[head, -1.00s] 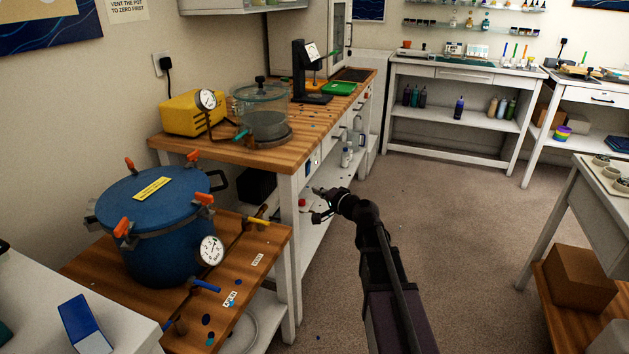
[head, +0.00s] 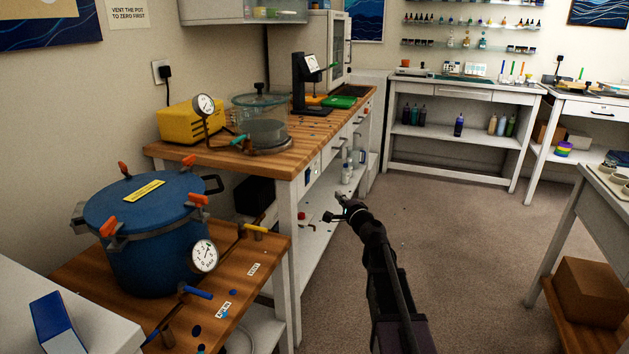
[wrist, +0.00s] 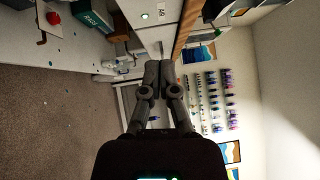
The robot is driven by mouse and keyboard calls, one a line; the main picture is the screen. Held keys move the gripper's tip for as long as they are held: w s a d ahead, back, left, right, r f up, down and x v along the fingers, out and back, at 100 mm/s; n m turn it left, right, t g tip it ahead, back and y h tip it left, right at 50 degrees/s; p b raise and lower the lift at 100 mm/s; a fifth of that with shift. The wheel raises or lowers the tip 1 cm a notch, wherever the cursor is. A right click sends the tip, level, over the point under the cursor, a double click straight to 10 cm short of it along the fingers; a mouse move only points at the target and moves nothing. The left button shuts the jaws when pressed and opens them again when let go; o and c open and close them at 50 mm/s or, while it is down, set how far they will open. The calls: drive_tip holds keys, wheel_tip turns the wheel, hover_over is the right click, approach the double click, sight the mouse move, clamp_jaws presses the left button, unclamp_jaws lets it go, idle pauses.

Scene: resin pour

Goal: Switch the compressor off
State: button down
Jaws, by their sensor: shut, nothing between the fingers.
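My gripper (head: 341,206) is beside the front of the wooden-topped bench, below its top, in the head view. In the wrist view the two fingers of my gripper (wrist: 158,66) are together with nothing between them. A small panel with a lit green spot (head: 314,171) is on the bench front; a green light (wrist: 145,16) also shows in the wrist view, ahead of the fingers. A red button (wrist: 53,18) is on a pale surface at the upper left there; a small red thing (head: 301,215) shows low at the bench. I cannot tell which part is the compressor.
A blue pressure pot (head: 148,232) with orange clamps stands on a low wooden table (head: 262,268) at the left. A yellow pump (head: 188,124) and a glass chamber (head: 262,122) stand on the bench. Carpet floor (head: 470,250) is free to the right.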

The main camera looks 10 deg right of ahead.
approach(309, 177)
drive_tip(key=w+d+r, duration=0.1)
drive_tip(key=w+d, duration=0.2)
drive_tip(key=w, duration=0.2)
drive_tip(key=shift+w+a+r+p, duration=0.1)
drive_tip(key=shift+w+a+p, duration=0.25)
drive_tip(key=shift+a, duration=0.3)
drive_tip(key=shift+w+a+r+p, duration=0.15)
drive_tip(key=shift+w+a, duration=0.3)
drive_tip(key=shift+a, duration=0.25)
drive_tip(key=shift+w+a+r+p, duration=0.1)
drive_tip(key=shift+w+a+p, duration=0.1)
drive_tip(key=shift+w+a, duration=0.35)
drive_tip(key=shift+s+a, duration=0.1)
drive_tip(key=shift+s, duration=0.05)
